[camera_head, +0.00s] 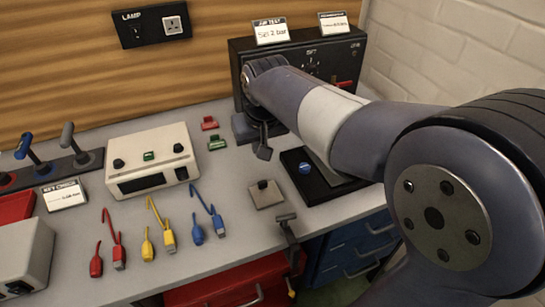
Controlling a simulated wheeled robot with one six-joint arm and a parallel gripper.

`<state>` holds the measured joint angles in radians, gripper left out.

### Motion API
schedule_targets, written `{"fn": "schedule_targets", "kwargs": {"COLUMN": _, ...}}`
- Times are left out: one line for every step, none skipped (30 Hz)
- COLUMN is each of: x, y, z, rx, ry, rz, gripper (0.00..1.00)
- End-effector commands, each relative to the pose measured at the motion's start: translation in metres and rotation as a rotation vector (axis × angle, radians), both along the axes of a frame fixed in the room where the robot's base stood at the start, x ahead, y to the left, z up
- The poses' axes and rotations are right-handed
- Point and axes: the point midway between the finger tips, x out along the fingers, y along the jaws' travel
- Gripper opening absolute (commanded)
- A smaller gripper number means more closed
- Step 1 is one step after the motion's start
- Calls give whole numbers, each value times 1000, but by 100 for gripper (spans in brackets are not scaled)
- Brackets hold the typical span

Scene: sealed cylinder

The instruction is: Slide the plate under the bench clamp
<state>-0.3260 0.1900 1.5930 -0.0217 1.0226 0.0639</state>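A small grey metal plate (266,197) with a dark knob (263,184) on top lies flat on the bench, near its front edge. The bench clamp (288,232) is fixed on the front edge just below and right of the plate; its bar points up and its screw part hangs below the edge. The plate and the clamp look apart. My gripper (262,150) points down above the bench, behind the plate and in front of the black test unit. Its fingers are small and dark, and I cannot tell whether they are apart.
A black base with a blue knob (305,168) stands right of the plate, partly behind my arm. The black air test unit (300,55) is at the back. A cream meter box (152,160) and red, yellow and blue leads (160,225) lie left.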

Motion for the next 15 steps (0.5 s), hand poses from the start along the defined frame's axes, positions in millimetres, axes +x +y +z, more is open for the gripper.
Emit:
{"fn": "schedule_targets", "kwargs": {"x": 0, "y": 0, "z": -1, "rx": 0, "ry": 0, "rz": 0, "gripper": 0}}
{"fn": "schedule_targets", "kwargs": {"x": 0, "y": 0, "z": -1, "rx": 0, "ry": 1, "rz": 0, "gripper": 0}}
{"fn": "schedule_targets", "kwargs": {"x": 1, "y": 0, "z": -3, "rx": 0, "ry": 1, "rz": 0, "gripper": 0}}
{"fn": "schedule_targets", "kwargs": {"x": 2, "y": 1, "z": -5, "rx": -1, "ry": 2, "rz": 0, "gripper": 0}}
{"fn": "schedule_targets", "kwargs": {"x": 2, "y": 1, "z": -8, "rx": 0, "ry": 1, "rz": 0, "gripper": 0}}
{"fn": "schedule_targets", "kwargs": {"x": 4, "y": 1, "z": -13, "rx": -1, "ry": 2, "rz": 0, "gripper": 0}}
{"fn": "schedule_targets", "kwargs": {"x": 5, "y": 1, "z": -17, "rx": -1, "ry": 4, "rz": 0, "gripper": 0}}
{"fn": "schedule_targets", "kwargs": {"x": 7, "y": 2, "z": -22, "rx": -1, "ry": 4, "rz": 0, "gripper": 0}}
{"fn": "schedule_targets", "kwargs": {"x": 9, "y": 2, "z": -29, "rx": -1, "ry": 5, "rz": 0, "gripper": 0}}
{"fn": "schedule_targets", "kwargs": {"x": 11, "y": 3, "z": -36, "rx": -1, "ry": 5, "rz": 0, "gripper": 0}}
{"fn": "schedule_targets", "kwargs": {"x": 13, "y": 3, "z": -42, "rx": -2, "ry": 7, "rz": 0, "gripper": 0}}
{"fn": "schedule_targets", "kwargs": {"x": 16, "y": 4, "z": -50, "rx": -2, "ry": 6, "rz": 0, "gripper": 0}}
{"fn": "schedule_targets", "kwargs": {"x": 18, "y": 5, "z": -56, "rx": -2, "ry": 6, "rz": 0, "gripper": 0}}
{"fn": "schedule_targets", "kwargs": {"x": 20, "y": 6, "z": -62, "rx": -1, "ry": 5, "rz": 0, "gripper": 0}}
{"fn": "schedule_targets", "kwargs": {"x": 23, "y": 6, "z": -71, "rx": -2, "ry": 6, "rz": 0, "gripper": 0}}
